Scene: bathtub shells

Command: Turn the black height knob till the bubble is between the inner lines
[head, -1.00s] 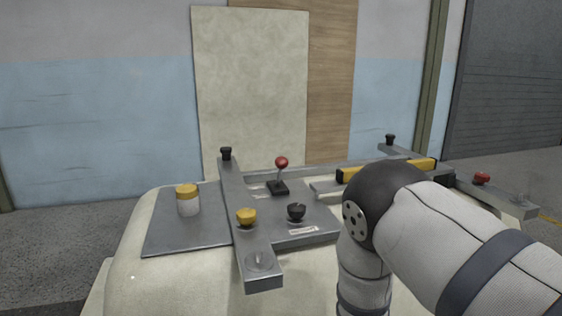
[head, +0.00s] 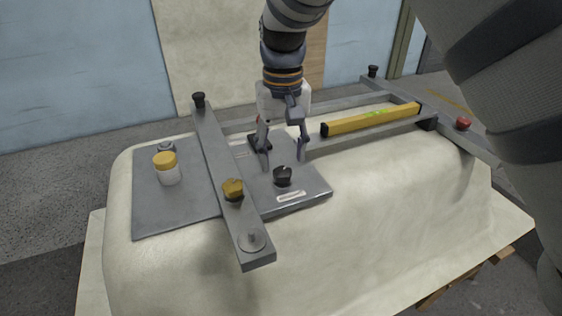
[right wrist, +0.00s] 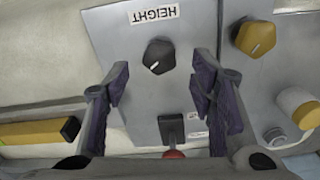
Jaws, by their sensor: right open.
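The black height knob (head: 283,176) stands on a grey plate, just in front of my right gripper (head: 284,161). My right gripper points down and is open and empty, with its fingers apart above the plate. In the right wrist view the knob (right wrist: 159,57) shows beyond the gap between the fingertips (right wrist: 162,72), close to a HEIGHT label (right wrist: 153,14). I see no contact. The yellow spirit level (head: 350,123) lies on the rail at the right; its green vial (head: 375,113) is too small to read the bubble against the lines. My left gripper is not in view.
A yellow knob (head: 233,189) sits on the crossbar left of the black knob. A yellow-lidded jar (head: 166,168) stands farther left. A red-balled lever (right wrist: 172,132) is close under the gripper. A red knob (head: 463,124) is at the far right.

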